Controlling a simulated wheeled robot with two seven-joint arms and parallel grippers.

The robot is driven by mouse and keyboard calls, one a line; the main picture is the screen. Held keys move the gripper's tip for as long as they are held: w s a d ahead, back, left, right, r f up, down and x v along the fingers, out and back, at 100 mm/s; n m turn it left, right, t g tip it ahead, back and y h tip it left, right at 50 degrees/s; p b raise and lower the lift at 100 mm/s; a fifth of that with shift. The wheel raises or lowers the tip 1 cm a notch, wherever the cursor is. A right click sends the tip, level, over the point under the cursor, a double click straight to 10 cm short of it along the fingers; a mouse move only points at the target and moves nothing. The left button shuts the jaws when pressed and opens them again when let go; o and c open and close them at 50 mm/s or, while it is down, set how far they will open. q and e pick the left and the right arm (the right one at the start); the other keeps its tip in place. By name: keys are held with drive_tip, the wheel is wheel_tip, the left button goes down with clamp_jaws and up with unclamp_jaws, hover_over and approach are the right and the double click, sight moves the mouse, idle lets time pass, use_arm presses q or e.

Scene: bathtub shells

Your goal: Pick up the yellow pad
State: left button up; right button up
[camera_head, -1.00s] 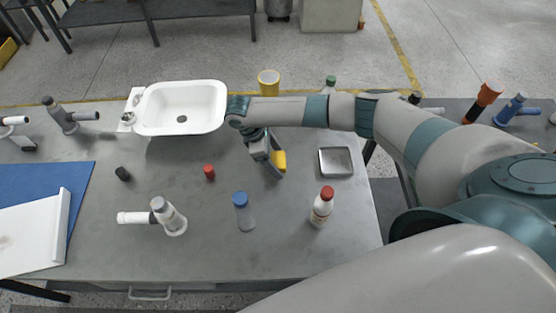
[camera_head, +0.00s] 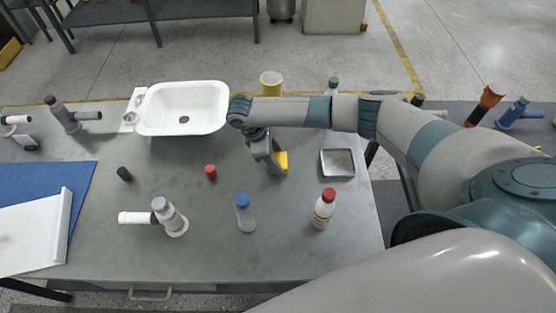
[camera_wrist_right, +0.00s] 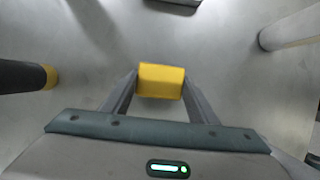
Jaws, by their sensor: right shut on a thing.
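The yellow pad (camera_head: 281,161) is a small block in the jaws of my right gripper (camera_head: 272,164), over the grey table to the right of the white basin. In the right wrist view the pad (camera_wrist_right: 161,80) sits between the two fingers of my right gripper (camera_wrist_right: 160,92), which touch its sides. The gripper partly hides the pad in the head view. I cannot tell how far the pad is from the tabletop. My left gripper does not show.
The white basin (camera_head: 183,108) stands left of my right arm. A metal tray (camera_head: 337,163) lies right of the gripper. A red-capped bottle (camera_head: 323,210), a blue-capped bottle (camera_head: 245,213) and a red cap (camera_head: 210,172) stand nearby. A yellow cup (camera_head: 271,83) is behind the arm.

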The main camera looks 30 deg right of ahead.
sight(284, 161)
drive_tip(key=r, duration=0.1)
drive_tip(key=r+b, duration=0.1)
drive_tip(key=r, duration=0.1)
drive_tip(key=shift+s+r+b, duration=0.3)
drive_tip(key=shift+r, duration=0.1)
drive_tip(key=s+r+b, duration=0.1)
drive_tip(key=s+r, duration=0.5)
drive_tip(key=s, duration=0.5)
drive_tip(key=shift+d+r, duration=0.35)
drive_tip(key=shift+r, duration=0.05)
drive_tip(key=shift+o, duration=1.4)
drive_tip(key=shift+c, duration=1)
drive_tip(key=w+a+r+m+g+y+b, duration=0.1)
drive_tip(key=a+r+m+y+b, duration=0.3)
drive_tip(key=m, duration=0.8)
wheel_tip(284, 161, up, 3)
drive_tip(key=a+g+b, duration=0.1)
drive_tip(key=a+b, duration=0.1)
drive_tip(key=a, duration=0.1)
drive_tip(key=shift+r+m+g, duration=0.15)
drive_tip(key=shift+m+g, duration=0.15)
drive_tip(key=shift+m, duration=0.1)
